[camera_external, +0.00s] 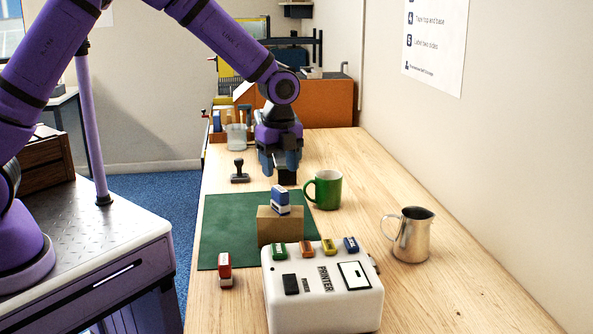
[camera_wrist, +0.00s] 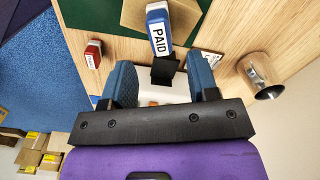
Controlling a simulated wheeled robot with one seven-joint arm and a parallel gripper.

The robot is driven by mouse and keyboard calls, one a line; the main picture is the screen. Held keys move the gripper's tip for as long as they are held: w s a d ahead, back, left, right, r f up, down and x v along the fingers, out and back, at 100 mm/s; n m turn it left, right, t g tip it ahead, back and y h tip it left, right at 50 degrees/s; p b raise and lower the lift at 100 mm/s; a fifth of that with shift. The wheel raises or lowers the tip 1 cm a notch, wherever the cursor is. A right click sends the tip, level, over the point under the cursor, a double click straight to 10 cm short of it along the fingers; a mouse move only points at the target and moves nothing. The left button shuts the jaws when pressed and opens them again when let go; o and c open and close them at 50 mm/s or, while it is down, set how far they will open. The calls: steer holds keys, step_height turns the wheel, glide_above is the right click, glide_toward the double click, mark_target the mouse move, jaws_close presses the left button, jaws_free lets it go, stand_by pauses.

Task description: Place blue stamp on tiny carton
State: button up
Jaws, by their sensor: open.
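The blue stamp (camera_external: 281,198), with a white label reading PAID in the wrist view (camera_wrist: 158,32), rests on top of the small brown carton (camera_external: 281,228). The carton stands on the green mat (camera_external: 222,220); part of it shows behind the stamp in the wrist view (camera_wrist: 188,17). My gripper (camera_external: 280,170) is above and behind the stamp, pointing down, apart from it. In the wrist view its two blue fingers (camera_wrist: 162,80) are spread wide with no stamp between them. A small black block shows between them; I cannot tell what it belongs to.
A white printer (camera_external: 320,300) with several small coloured blocks stands in front of the carton. A red stamp (camera_external: 225,270) is at front left, a black stamp (camera_external: 239,172) at back left. A green mug (camera_external: 327,190) and metal pitcher (camera_external: 411,238) stand right. The front right table is clear.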

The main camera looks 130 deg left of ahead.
mark_target(280, 189)
steer(key=shift+r, duration=1.8)
steer(key=w+d+r+n+t, duration=0.1)
steer(key=w+d+r, duration=0.1)
steer(key=d+r, duration=0.6)
steer(key=w+d+r+y, duration=0.15)
steer(key=d+r, duration=0.25)
steer(key=d, duration=0.8)
steer(key=w+d+r+n+t, duration=0.1)
steer(key=w+d+r, duration=0.3)
steer(key=d, duration=0.6)
steer(key=s+d+r+n+t, duration=0.1)
steer(key=s+d, duration=0.7)
steer(key=d, duration=0.3)
steer(key=s+d+r+n+t+h, duration=0.1)
steer(key=s+d+r+t, duration=0.1)
steer(key=s+d, duration=0.7)
steer(key=d, duration=0.3)
steer(key=shift+s+n, duration=0.3)
